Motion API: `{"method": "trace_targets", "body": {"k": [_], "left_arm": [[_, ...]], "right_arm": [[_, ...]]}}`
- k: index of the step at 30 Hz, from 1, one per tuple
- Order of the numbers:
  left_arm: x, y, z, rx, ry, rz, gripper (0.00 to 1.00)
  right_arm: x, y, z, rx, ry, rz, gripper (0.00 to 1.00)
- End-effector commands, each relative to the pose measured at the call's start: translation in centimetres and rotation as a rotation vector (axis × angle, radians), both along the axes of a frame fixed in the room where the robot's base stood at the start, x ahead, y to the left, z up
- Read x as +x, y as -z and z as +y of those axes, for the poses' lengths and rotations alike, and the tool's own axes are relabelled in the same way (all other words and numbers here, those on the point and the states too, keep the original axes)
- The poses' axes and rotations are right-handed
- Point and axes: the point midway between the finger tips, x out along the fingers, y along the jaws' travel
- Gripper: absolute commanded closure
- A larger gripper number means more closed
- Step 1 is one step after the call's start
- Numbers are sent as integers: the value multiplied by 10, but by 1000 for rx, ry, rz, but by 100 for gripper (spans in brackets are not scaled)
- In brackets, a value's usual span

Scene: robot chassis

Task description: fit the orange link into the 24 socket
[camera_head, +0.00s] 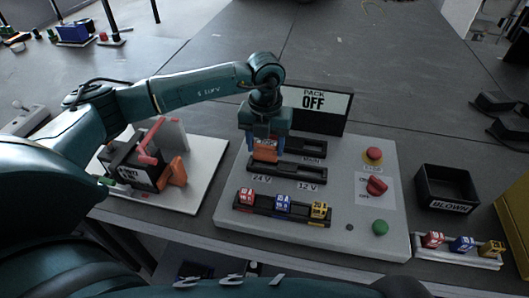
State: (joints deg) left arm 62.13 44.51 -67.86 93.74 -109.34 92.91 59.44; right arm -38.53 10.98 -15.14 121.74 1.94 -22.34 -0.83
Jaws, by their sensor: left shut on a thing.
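My left gripper (266,147) points down over the grey panel (228,207), its blue fingers shut on the orange link (264,156). The link is at the left part of the dark socket bar, above the 24 V label (262,178). I cannot tell whether the link is seated in the 24 socket or just above it. The 12 V label (308,187) is to the right, below the bar's empty-looking right part (312,174). The fingers and wrist hide part of the link and the bar behind. My right gripper is not in view.
A sign reading PACK OFF (318,103) stands behind. Red, blue and yellow fuses (283,205) sit in a front row. A red knob (376,186) and green button (380,228) are right. A battery board (205,185) is left; a BLOWN bin (446,188) is right.

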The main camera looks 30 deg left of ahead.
Motion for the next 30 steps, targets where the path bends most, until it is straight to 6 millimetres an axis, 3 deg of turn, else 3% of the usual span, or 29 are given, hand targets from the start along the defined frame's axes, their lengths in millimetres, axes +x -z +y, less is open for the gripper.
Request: {"method": "trace_targets", "body": {"k": [7, 18, 19, 26, 30], "left_arm": [[-1, 32, 0, 1, 0, 2, 68], [0, 38, 0, 0, 0, 0, 68], [0, 37, 0, 0, 0, 0, 44], [0, 36, 0, 0, 0, 0, 25], [0, 36, 0, 0, 0, 0, 24]], "right_arm": [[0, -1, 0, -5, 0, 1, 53], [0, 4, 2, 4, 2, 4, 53], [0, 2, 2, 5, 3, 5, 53], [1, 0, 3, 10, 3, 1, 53], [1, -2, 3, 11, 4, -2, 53]]}}
